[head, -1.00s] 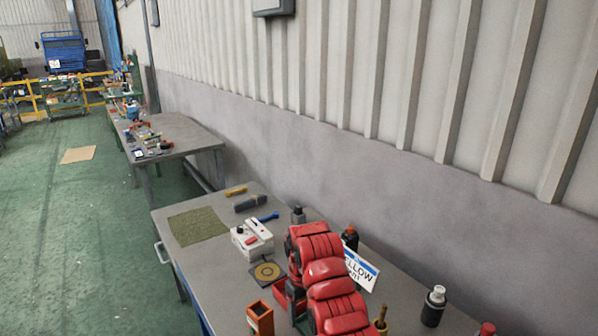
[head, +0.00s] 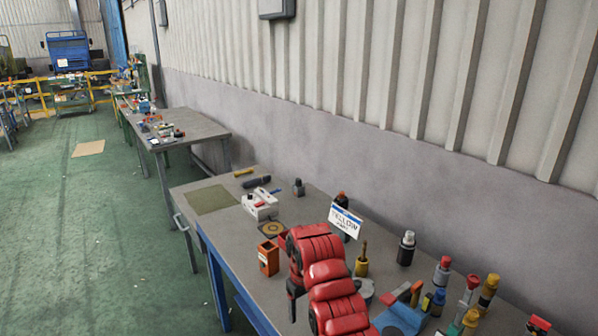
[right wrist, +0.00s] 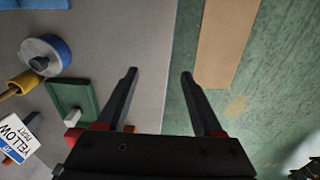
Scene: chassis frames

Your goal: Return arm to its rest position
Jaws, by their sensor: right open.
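My right arm (head: 328,272) reaches in red from the bottom of the head view, over the near side of the grey workbench (head: 215,230). Its dark gripper (head: 293,290) is mostly hidden behind the arm there. In the right wrist view my right gripper (right wrist: 159,75) has its two dark fingers apart, with nothing between them. The fingertips show against the bench edge and the green floor. My left gripper is in neither view.
Left of my arm stands an orange box (head: 268,258). Behind it are a white sign (head: 346,221) and dark bottles (head: 406,248). Several colourful tools crowd the right part. A green tray (right wrist: 72,108) lies near the gripper.

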